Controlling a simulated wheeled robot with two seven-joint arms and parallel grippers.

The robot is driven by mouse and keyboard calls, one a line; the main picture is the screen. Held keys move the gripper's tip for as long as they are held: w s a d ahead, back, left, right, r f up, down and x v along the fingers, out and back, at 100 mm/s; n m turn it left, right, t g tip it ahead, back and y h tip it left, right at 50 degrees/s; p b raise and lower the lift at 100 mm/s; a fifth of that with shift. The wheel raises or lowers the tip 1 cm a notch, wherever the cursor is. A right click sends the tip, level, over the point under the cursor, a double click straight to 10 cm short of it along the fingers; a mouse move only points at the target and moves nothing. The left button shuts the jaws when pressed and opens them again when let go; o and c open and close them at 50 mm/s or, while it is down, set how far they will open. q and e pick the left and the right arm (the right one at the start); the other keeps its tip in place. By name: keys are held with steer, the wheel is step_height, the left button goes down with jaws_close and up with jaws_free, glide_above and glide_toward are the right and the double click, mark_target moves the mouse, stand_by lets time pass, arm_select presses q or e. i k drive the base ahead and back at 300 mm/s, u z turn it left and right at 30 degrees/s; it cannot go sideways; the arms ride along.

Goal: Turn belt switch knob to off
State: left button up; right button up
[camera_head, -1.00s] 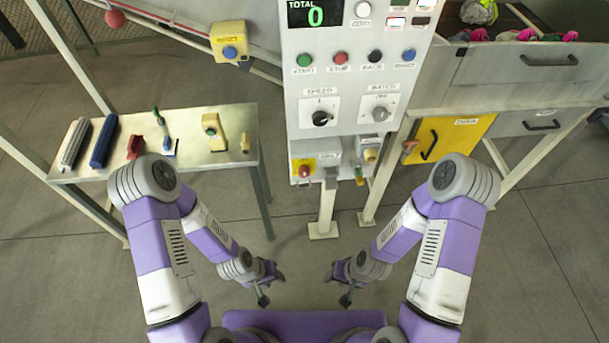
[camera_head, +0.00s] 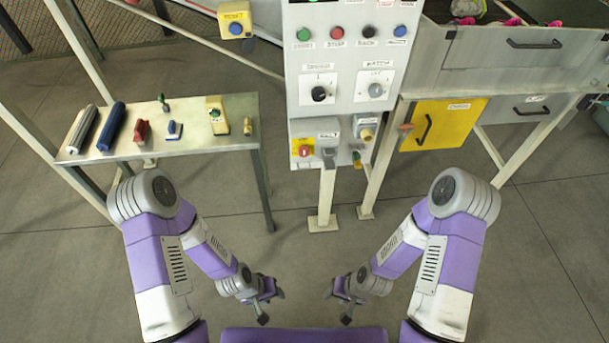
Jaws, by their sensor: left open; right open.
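A grey control panel (camera_head: 345,90) stands ahead of me. On its lower box (camera_head: 308,132), a red knob (camera_head: 304,151) sits on a yellow plate at the left. A small label (camera_head: 328,135) beside it is too small to read surely. A black knob (camera_head: 319,93) and a grey knob (camera_head: 376,90) sit on white plates higher up. I cannot tell surely which knob is the belt switch, or its setting. My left gripper (camera_head: 273,303) and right gripper (camera_head: 336,304) are open and empty, low in front of me, well short of the panel and touching nothing.
A bench (camera_head: 92,157) at the left holds brushes and several small tools. A yellow box with a blue button (camera_head: 236,22) is behind it. At the right are a yellow door (camera_head: 443,124) and grey drawers (camera_head: 545,60). The floor (camera_head: 300,262) before the panel is clear.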

mark_target(303, 151)
steer(key=u, duration=0.05)
steer(key=k, duration=0.75)
steer(key=z, duration=0.8)
steer(key=i, duration=1.7)
steer(key=u, duration=1.2)
steer(key=i, duration=0.3)
steer(key=z, duration=0.15)
